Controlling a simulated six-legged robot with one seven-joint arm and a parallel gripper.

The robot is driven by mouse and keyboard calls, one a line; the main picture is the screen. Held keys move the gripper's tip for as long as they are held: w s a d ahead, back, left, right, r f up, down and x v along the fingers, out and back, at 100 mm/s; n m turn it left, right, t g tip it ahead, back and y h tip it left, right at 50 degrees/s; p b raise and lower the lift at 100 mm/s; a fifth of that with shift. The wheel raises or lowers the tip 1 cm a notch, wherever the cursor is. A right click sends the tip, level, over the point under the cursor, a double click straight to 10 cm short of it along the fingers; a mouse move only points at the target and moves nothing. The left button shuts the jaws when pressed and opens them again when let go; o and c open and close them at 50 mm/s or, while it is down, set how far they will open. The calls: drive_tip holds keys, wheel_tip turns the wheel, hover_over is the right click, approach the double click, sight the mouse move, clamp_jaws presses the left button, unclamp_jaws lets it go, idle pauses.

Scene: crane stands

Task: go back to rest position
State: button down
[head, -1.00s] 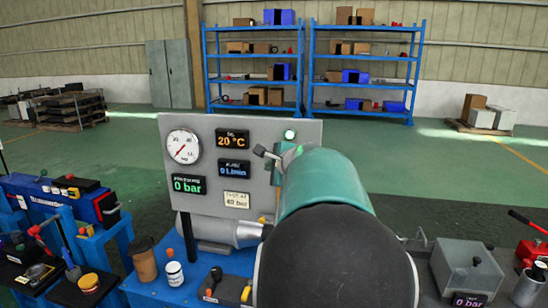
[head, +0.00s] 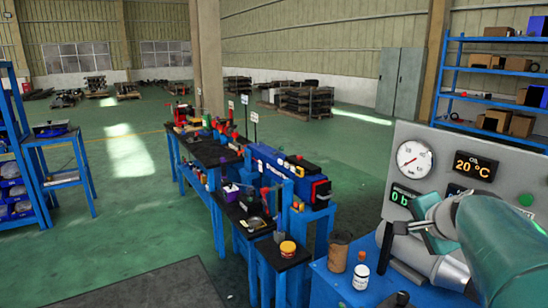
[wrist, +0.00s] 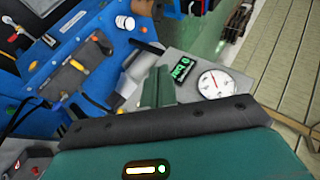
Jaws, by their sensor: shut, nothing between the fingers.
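My teal arm reaches in from the right edge of the head view, in front of the grey gauge panel (head: 450,165). My gripper (head: 402,228) is at its left end, before the panel's lower left part, and looks shut and empty. Whether it touches the panel cannot be told. In the wrist view, my gripper (wrist: 157,88) shows as a narrow green piece beyond a dark band. The panel's round gauge (wrist: 215,83) lies to its right there.
A blue bench (head: 345,285) below the panel holds a brown cup (head: 339,252) and a white jar (head: 361,276). Crowded blue-legged tables (head: 205,150) stand left of it. A blue stand (head: 55,160) is farther left. Green floor (head: 130,215) between is open.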

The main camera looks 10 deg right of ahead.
drive_tip(key=s+a+f+n+g, duration=0.1)
drive_tip(key=s+a+f+n, duration=0.2)
drive_tip(key=s+a+n, duration=0.2)
drive_tip(key=s+a+f+n+g+y, duration=0.1)
drive_tip(key=s+a+f+n+g, duration=0.1)
drive_tip(key=s+a+n, duration=0.3)
drive_tip(key=s+a+f+n+g, duration=0.1)
drive_tip(key=s+a+f+n, duration=0.3)
drive_tip(key=a, duration=0.8)
drive_tip(key=s+n, duration=0.1)
drive_tip(key=s, duration=0.1)
drive_tip(key=shift+s+f+n+g+y, duration=0.25)
drive_tip(key=shift+s+n+g+y, duration=0.05)
drive_tip(key=shift+s+n, duration=0.1)
